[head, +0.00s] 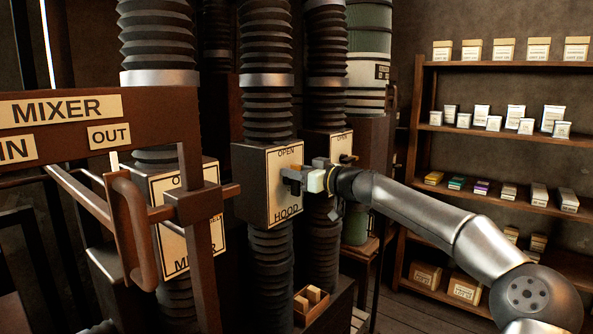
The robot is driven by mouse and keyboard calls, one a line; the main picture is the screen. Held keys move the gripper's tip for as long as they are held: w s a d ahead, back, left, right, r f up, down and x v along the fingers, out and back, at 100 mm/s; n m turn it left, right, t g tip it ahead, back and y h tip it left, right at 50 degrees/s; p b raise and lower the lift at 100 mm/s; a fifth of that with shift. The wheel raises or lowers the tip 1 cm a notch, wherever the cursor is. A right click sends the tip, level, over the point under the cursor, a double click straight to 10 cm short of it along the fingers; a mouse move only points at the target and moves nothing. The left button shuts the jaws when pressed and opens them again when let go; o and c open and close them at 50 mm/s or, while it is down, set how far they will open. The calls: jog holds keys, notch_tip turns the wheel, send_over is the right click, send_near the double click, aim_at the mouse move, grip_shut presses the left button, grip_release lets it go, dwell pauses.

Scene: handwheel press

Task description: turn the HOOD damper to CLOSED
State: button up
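The HOOD damper box (258,200) hangs in a black bellows duct near the middle of the head view. Its cream face reads OPEN at the top and HOOD at the bottom. My gripper (292,180) is right in front of this face, at about mid height, reaching in from the right. It covers the middle of the face, so the damper's lever and its angle cannot be made out. Any CLOSED mark is hidden or too small to read. Whether the fingers touch or grip the lever is not clear.
A second damper box (342,146) marked OPEN stands just right, behind my gripper. At left, the MIXER sign beam (62,108) and a brown handle (130,230) stand nearer the camera. A shelf (490,134) with boxes fills the right. A small wooden crate (311,307) sits below.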

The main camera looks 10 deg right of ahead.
jog(key=shift+c, duration=0.3)
grip_shut()
jog(key=shift+f, duration=0.1)
jog(key=m+b, duration=0.1)
jog(key=m, duration=0.5)
jog(key=w+d+f+m+b, duration=0.1)
jog(key=m+b, duration=0.1)
jog(key=m, duration=0.4)
jog(key=d+f+m+b, duration=0.1)
jog(key=m+b, duration=0.1)
jog(key=m, duration=0.4)
jog(key=shift+w+f, duration=0.25)
jog(key=shift+w, duration=0.05)
